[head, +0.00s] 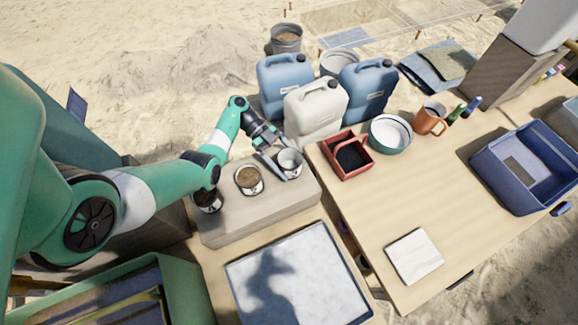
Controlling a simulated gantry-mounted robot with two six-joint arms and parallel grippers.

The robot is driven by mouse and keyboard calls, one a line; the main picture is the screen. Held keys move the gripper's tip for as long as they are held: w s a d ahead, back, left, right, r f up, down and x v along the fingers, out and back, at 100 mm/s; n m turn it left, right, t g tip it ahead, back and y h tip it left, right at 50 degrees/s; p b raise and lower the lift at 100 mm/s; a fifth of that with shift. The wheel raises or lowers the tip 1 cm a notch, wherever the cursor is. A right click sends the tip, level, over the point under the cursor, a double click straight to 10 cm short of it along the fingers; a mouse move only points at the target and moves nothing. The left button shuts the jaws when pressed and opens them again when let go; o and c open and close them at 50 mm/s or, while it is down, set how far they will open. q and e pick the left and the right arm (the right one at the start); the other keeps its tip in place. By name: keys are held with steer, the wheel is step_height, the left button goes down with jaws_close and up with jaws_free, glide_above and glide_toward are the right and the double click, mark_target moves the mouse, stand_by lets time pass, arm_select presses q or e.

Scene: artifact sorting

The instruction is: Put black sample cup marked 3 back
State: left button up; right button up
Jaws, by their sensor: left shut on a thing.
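Three small cups stand in a row on a raised grey-beige block (255,214). The right-hand cup (290,160) is light-rimmed and sits at the block's right end. My left gripper (283,164) comes over the block from the left and is shut on this cup, with a finger along its near left side. The middle cup (249,180) holds brown material. The left-hand cup (208,200) looks dark and is partly covered by my arm. No number can be read on any cup. I cannot tell whether the gripped cup touches the block. My right gripper is out of view.
Blue and white jerrycans (315,110) stand just behind the block. A red tray (347,157), a green-rimmed bowl (390,133) and an orange mug (430,118) are to the right. A pale marbled slab (295,280) lies in front. The wooden table's (400,205) middle is mostly clear.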

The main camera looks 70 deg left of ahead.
arm_select(q)
steer(key=shift+f, duration=0.1)
steer(key=o, duration=1.6)
steer(key=shift+c, duration=0.2)
